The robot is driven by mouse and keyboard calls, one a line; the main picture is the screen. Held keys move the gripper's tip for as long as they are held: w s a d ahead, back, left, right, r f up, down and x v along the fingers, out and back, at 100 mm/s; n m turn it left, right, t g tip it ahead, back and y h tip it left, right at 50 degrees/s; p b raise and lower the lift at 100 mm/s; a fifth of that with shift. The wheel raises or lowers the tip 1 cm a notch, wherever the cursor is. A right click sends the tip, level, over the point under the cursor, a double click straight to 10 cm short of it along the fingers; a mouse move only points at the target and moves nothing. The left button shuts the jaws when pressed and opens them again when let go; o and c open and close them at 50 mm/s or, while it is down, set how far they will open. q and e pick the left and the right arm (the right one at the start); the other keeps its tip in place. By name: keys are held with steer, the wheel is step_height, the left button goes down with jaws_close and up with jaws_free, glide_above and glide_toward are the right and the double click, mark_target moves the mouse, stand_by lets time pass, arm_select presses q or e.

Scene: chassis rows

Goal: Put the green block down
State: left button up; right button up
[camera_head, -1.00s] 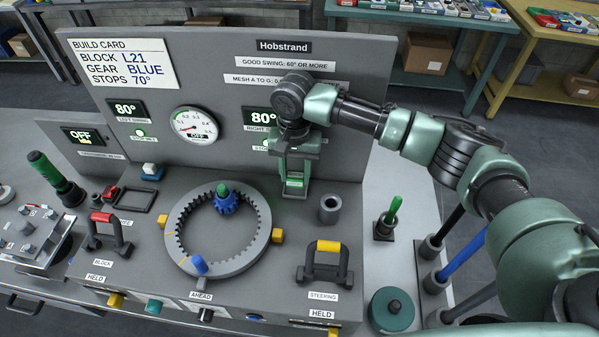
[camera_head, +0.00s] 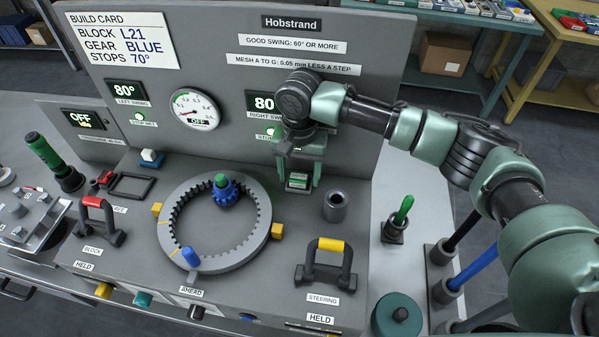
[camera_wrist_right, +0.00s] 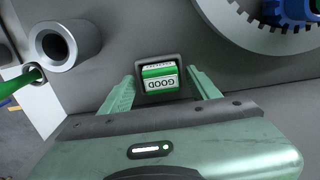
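The green block (camera_head: 298,181), with a white face marked GOOD, sits in a dark square-framed pocket on the grey bench top, below the back panel. In the right wrist view the block (camera_wrist_right: 160,78) lies between and beyond my right fingertips. My right gripper (camera_wrist_right: 161,76) is open, with a gap on each side of the block. In the head view my right gripper (camera_head: 300,172) points down over the pocket, and its fingers partly hide it. My left gripper is not in view.
A grey ring gear (camera_head: 262,222) with a blue gear (camera_head: 223,193) lies left of the pocket. A grey hollow cylinder (camera_head: 335,206) stands to the right. A yellow-topped steering handle (camera_head: 331,245) is in front. The back panel (camera_head: 352,125) rises close behind my gripper.

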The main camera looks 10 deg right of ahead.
mark_target(299, 176)
steer(key=shift+r, duration=0.3)
step_height(299, 176, up, 12)
steer(key=b, duration=0.2)
steer(key=shift+b, duration=0.3)
steer(key=shift+f, duration=0.15)
